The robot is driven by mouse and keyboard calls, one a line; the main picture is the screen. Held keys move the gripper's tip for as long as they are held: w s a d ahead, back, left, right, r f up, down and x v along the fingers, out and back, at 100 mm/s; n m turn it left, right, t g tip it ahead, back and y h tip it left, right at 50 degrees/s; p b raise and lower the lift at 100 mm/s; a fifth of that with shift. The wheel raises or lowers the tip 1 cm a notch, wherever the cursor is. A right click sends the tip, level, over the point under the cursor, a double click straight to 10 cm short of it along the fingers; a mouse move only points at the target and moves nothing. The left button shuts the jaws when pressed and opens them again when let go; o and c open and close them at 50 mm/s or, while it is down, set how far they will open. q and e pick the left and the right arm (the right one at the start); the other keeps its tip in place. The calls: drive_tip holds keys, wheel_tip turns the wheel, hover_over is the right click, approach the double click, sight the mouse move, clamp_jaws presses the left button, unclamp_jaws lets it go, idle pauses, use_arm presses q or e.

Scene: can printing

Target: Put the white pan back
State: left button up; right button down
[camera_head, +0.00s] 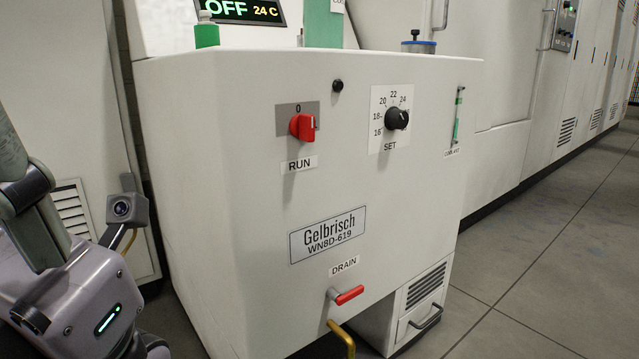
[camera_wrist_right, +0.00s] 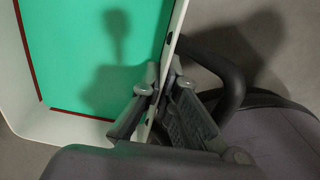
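The white pan (camera_wrist_right: 22,85) fills the left of the right wrist view, with a flat green surface inside and a dark red line around it. My right gripper (camera_wrist_right: 162,92) has its two fingers on either side of the pan's rim and looks shut on it. The head view shows neither the pan nor the right gripper. My left wrist (camera_head: 85,290) is at the lower left of the head view; its fingers are mostly cut off, so their opening cannot be told.
A white Gelbrisch machine (camera_head: 240,200) stands ahead, with a red RUN switch (camera_head: 302,127), a SET dial (camera_head: 396,118), a red DRAIN handle (camera_head: 347,295) and a yellow spout (camera_head: 342,338). A vented unit (camera_head: 420,300) is at its lower right. Grey floor (camera_head: 540,250) is clear at right.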

drive_tip(key=w+d+r+m, duration=0.2)
drive_tip(key=w+r+m, duration=0.1)
drive_tip(key=r+m, duration=0.8)
drive_tip(key=w+d+r+m, duration=0.2)
drive_tip(key=w+r+m, duration=0.1)
drive_tip(key=r+m, duration=0.9)
wheel_tip(320, 180, up, 2)
drive_tip(key=shift+d, duration=0.25)
